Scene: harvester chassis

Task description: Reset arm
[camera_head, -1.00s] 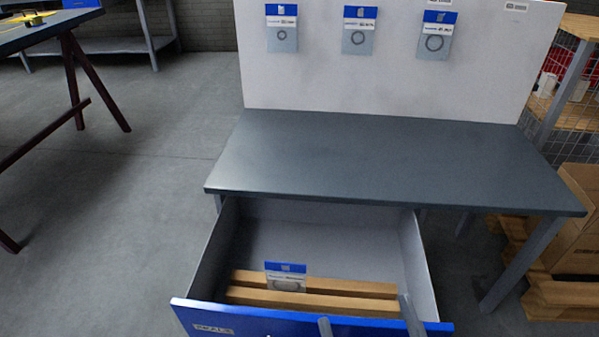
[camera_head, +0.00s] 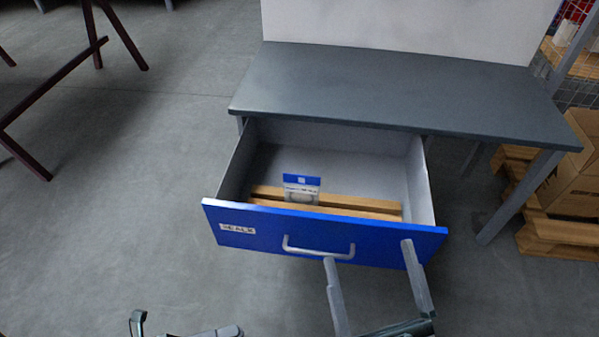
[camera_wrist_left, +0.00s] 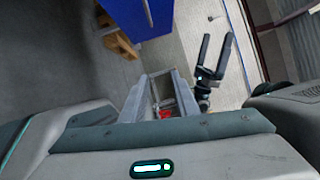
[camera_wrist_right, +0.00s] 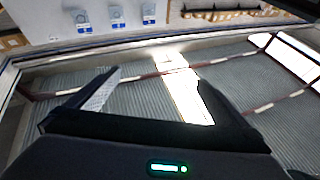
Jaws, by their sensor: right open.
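A blue-fronted drawer (camera_head: 270,236) is pulled open under the grey table, with a bar handle (camera_head: 318,250) on its front. A blue-and-grey packet (camera_head: 301,189) stands in it against wooden strips. My right gripper (camera_head: 370,252) is open and empty, fingers up, in front of the drawer's right half; one finger shows just below the handle's right end. Its spread fingers (camera_wrist_right: 158,85) also show in the right wrist view. My left gripper (camera_head: 186,326) is mostly cut off at the lower edge, with dark finger parts apart. Grey fingers (camera_wrist_left: 160,95) also stand apart in the left wrist view.
The grey tabletop (camera_head: 400,90) is bare, with a white board (camera_head: 400,25) behind it. Cardboard boxes on a wooden pallet (camera_head: 560,232) stand at the right. A dark trestle (camera_head: 50,90) is at the upper left. The floor left of the drawer is clear.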

